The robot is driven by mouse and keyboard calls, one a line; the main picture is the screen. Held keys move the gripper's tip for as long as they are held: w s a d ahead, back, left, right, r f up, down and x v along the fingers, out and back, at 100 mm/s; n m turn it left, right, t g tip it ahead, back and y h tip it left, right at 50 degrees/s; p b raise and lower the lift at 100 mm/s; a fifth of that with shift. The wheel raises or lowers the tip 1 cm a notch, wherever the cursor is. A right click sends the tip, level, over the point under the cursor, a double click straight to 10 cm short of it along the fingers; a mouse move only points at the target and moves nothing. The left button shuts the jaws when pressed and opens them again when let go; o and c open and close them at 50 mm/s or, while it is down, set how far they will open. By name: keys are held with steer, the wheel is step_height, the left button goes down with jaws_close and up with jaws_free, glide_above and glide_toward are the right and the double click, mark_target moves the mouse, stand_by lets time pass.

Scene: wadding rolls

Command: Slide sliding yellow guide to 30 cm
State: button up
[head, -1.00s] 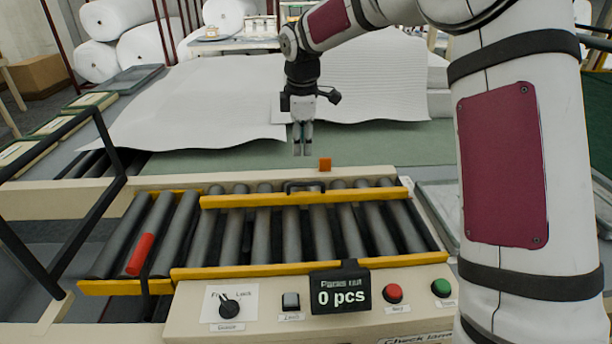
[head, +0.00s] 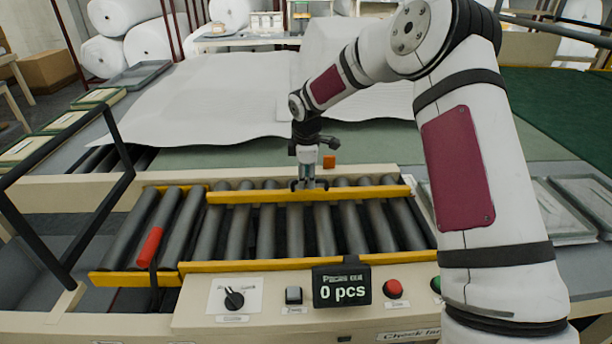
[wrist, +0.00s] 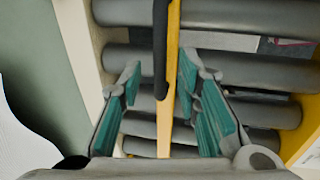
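The sliding yellow guide (head: 375,192) is a long yellow bar lying across the far part of the roller bed, with a black handle (head: 296,184) on it. My gripper (head: 309,183) is down at this handle. In the wrist view the two teal-padded fingers of my gripper (wrist: 158,75) are apart, one on each side of the black handle (wrist: 160,45) and the yellow guide (wrist: 173,45). I see gaps between the fingers and the handle. In the head view my gripper partly hides the handle. No 30 cm mark is readable.
A fixed yellow rail (head: 250,266) runs along the near edge of the grey rollers (head: 265,230). A red piece (head: 150,246) lies at the left rollers. An orange block (head: 329,162) stands behind the guide. The front panel has a counter display (head: 342,287) reading 0 pcs, a knob and buttons.

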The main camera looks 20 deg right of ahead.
jaws_close()
steer(key=w+d+b, duration=0.1)
steer(key=w+b, duration=0.6)
steer(key=w, duration=0.1)
steer(key=shift+d+b, duration=0.25)
steer(key=shift+b, duration=0.05)
jaws_free()
